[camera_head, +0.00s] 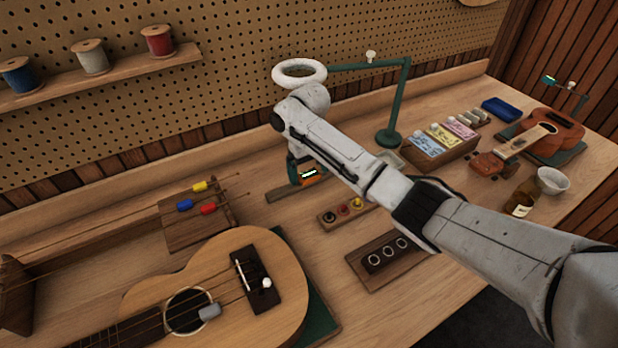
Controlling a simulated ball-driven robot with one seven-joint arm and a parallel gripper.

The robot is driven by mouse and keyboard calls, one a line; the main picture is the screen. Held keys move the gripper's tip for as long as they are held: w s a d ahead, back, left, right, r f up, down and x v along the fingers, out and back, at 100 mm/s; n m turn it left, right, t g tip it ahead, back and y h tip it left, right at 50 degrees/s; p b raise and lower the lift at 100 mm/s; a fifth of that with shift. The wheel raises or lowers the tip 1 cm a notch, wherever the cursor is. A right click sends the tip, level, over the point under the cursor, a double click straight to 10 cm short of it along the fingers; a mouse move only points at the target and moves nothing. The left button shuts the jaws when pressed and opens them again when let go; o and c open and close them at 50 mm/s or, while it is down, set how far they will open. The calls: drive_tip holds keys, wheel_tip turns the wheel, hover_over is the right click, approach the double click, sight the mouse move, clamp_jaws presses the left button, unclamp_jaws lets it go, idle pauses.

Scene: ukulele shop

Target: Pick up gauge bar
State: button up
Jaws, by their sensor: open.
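My gripper (306,177) shows only in part past my forearm, low over the middle of the bench. Green and orange parts with a small lit strip show there. My gripper is open; its fingertips are not clearly visible. A flat, narrow grey-brown bar (283,193) lies on the bench just left of and below it. This looks like the gauge bar, but I cannot be sure. Its right part is hidden behind my gripper, and I cannot tell whether they touch.
A ukulele (225,265) lies at front left. A block with coloured pegs (342,212) and a dark holder with rings (388,262) stand near my arm. A green lamp (390,138) and a wooden packet box (442,150) stand behind it. Bare bench lies left of the bar.

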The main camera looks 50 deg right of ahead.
drive_tip(key=shift+f, duration=0.2)
drive_tip(key=c, duration=1.2)
drive_tip(key=shift+c, duration=0.4)
drive_tip(key=shift+r, duration=0.2)
